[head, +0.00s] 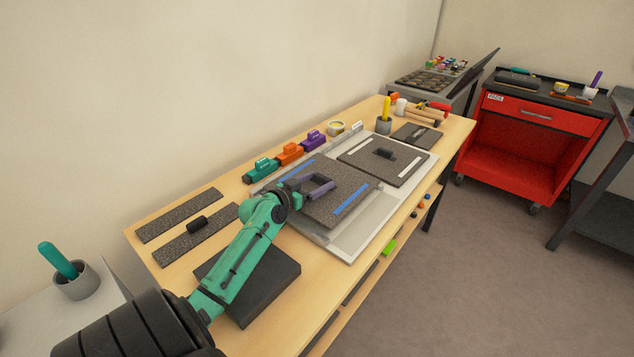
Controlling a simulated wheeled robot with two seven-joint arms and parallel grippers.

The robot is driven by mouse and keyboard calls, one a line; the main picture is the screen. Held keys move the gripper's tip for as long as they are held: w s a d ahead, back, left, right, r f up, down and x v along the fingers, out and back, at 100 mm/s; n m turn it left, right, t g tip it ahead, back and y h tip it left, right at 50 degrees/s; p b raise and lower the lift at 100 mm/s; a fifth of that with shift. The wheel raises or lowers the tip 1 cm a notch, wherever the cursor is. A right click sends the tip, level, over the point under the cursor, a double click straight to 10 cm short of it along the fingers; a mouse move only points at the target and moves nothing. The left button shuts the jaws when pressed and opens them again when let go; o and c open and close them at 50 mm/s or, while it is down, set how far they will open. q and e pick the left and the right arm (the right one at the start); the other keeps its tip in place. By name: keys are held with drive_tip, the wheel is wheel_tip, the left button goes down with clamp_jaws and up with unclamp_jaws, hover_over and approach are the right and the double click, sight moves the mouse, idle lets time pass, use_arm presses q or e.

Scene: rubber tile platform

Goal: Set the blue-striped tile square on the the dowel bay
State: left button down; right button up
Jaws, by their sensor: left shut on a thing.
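The blue-striped tile (330,210) is a dark speckled square with a blue stripe along two opposite edges. It is over the left part of a pale grey tray or frame (366,238). My left gripper (322,186) is shut on it near its middle, where the jaws hide the grip. I cannot tell whether the tile touches the surface below. A white-striped tile (410,168) with a dark handle lies just to its right on the same tray. Any dowels under the blue-striped tile are hidden. My right gripper is not in view.
Narrow speckled strips (180,214) lie at left, and a dark slab (262,290) is below my left arm.

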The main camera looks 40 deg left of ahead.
use_arm(q)
drive_tip(key=shift+s+d+f, duration=0.15)
drive_tip(key=shift+d+f, duration=0.05)
drive_tip(key=shift+f, duration=0.55)
drive_tip(key=shift+r, duration=0.15)
drive_tip(key=shift+r+b, duration=0.1)
drive_tip(key=shift+b, duration=0.2)
idle(0.6)
idle(0.4)
drive_tip(key=shift+f+b, duration=0.2)
drive_tip(key=shift+b, duration=0.15)
idle(1.1)
drive_tip(key=shift+r, duration=0.2)
drive_tip(key=shift+a+r, duration=0.2)
idle(1.1)
